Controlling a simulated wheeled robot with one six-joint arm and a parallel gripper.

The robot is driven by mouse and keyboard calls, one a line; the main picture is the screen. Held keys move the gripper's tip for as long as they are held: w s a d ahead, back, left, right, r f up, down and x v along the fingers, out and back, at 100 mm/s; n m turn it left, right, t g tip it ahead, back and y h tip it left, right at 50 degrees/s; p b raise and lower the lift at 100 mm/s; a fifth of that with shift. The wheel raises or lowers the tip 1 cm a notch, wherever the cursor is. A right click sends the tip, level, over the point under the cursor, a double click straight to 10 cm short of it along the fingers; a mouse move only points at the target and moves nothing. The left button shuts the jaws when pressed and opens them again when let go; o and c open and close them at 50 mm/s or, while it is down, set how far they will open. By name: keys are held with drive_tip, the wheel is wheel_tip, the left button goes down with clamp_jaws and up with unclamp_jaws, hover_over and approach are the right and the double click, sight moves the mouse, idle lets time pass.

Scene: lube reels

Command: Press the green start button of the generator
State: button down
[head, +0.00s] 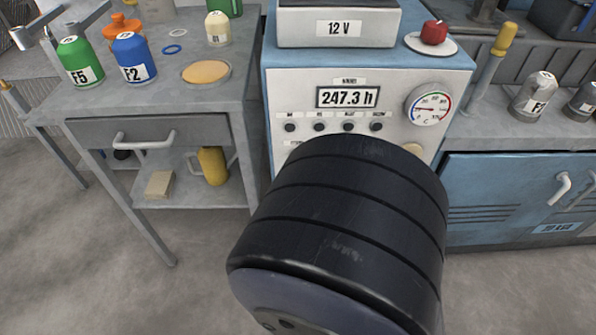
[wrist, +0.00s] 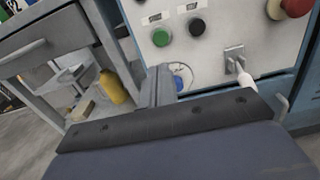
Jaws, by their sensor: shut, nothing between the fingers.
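The generator (head: 335,80) is a blue-framed cabinet with a light front panel, a 247.3 h display and a round gauge. In the head view my dark arm covers its lower front, so the buttons and my gripper are hidden there. In the wrist view the green button (wrist: 161,37) is on the light panel, left of a black button (wrist: 197,27). My gripper (wrist: 160,72) shows as narrow grey fingers, shut and empty. The fingertips appear below the green button in the picture, with the button in full view. I cannot tell how far they are from the panel.
A red knob (wrist: 296,7) and a metal switch (wrist: 234,55) are on the panel to the right. A grey workbench (head: 150,95) with bottles stands left of the generator, and a blue cabinet (head: 500,200) stands right. Bare floor (head: 100,270) lies in front.

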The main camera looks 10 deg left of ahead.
drive_tip(key=b+x, duration=0.2)
drive_tip(key=x, duration=1.1)
drive_tip(key=shift+d, duration=0.1)
